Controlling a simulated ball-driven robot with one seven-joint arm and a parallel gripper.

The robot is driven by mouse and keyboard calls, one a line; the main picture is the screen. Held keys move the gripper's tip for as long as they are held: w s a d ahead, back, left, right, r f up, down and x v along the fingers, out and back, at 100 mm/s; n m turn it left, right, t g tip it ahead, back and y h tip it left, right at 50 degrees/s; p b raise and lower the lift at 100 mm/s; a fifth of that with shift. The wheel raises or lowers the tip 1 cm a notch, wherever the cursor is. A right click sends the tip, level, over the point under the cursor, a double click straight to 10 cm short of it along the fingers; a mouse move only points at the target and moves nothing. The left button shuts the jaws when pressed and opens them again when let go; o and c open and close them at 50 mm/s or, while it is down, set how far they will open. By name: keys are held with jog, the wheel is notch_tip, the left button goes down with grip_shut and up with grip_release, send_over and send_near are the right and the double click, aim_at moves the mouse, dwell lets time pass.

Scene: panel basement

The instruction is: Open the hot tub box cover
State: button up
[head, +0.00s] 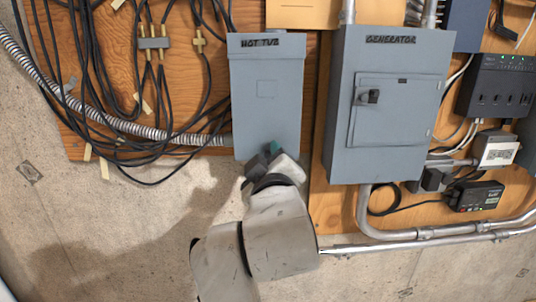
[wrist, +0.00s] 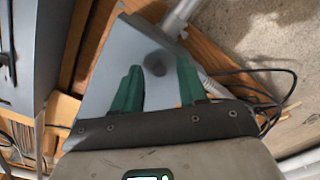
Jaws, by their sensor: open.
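The hot tub box (head: 265,95) is a tall grey metal box labelled HOT TUB on the wooden board, and its cover is shut. My gripper (head: 272,152) is at the box's lower edge, in front of its bottom end. In the wrist view my gripper (wrist: 161,72) has its two green fingers spread apart. A dark round knob (wrist: 155,64) on a grey face of the box (wrist: 112,58) shows between the fingers. I cannot tell whether the fingers touch it. In the head view the knob is hidden by my gripper.
The grey generator box (head: 388,105) is close on the right, with a latch on its door. Black cables (head: 105,90) and a flexible conduit (head: 190,137) run on the left. Metal pipes (head: 420,235) run at lower right. Bare concrete wall (head: 110,220) lies below the board.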

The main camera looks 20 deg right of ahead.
jog(key=shift+w+d, duration=0.15)
jog(key=shift+w, duration=0.2)
grip_shut()
dwell(0.5)
